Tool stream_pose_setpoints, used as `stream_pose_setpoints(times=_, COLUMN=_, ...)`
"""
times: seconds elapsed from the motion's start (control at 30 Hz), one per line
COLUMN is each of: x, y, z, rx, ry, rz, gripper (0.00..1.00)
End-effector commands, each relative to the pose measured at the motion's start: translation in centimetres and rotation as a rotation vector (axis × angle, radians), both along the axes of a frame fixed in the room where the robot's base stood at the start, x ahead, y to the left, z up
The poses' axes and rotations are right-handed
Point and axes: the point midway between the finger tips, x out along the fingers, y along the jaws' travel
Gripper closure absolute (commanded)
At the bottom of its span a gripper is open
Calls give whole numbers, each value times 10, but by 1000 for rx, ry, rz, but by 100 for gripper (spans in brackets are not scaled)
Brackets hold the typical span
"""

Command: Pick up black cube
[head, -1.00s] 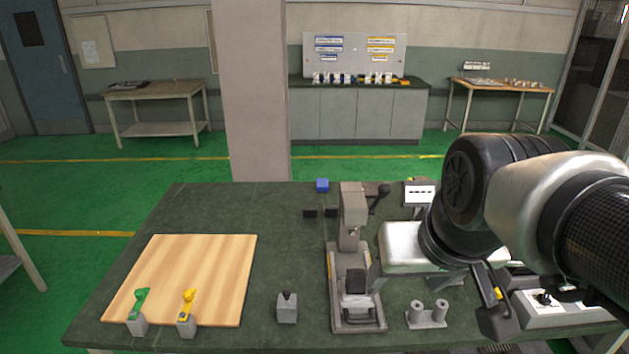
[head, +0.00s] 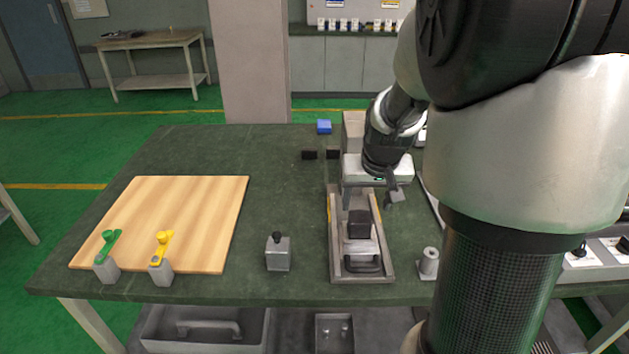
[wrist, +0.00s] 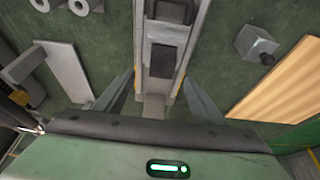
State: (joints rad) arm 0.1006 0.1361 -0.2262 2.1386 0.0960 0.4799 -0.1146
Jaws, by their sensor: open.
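Two small black cubes, one on the left (head: 309,155) and one on the right (head: 333,153), sit side by side on the green table behind the press fixture. A larger black block (head: 359,224) sits in the grey fixture (head: 334,262). My gripper (head: 370,197) is over the fixture, in front of the small cubes and behind the block. In the wrist view, my gripper (wrist: 158,92) has its fingers apart with nothing held between them, and the fixture's rails (wrist: 141,50) run up from there. The small cubes cannot be made out in the wrist view.
The fixture's upright column (head: 353,128) stands close behind my gripper. A grey block with a black knob (head: 278,254) and a wooden board (head: 185,215) with green and yellow levers are at left. The table between is clear.

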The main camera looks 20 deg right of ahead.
Motion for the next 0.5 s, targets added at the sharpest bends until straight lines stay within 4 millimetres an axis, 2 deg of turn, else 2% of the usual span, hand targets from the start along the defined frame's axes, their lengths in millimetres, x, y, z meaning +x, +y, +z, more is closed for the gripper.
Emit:
stream_pose_setpoints(times=0.03, x=4, y=-1, z=-14, rx=1, ry=3, rz=-1, gripper=37)
stream_pose_setpoints(times=0.13, x=10, y=-3, z=-29, rx=1, ry=3, rz=0, gripper=37)
stream_pose_setpoints(times=0.37, x=17, y=-4, z=-43, rx=0, ry=-1, rz=0, gripper=37)
stream_pose_setpoints(times=0.5, x=23, y=-4, z=-60, rx=2, ry=3, rz=0, gripper=37)
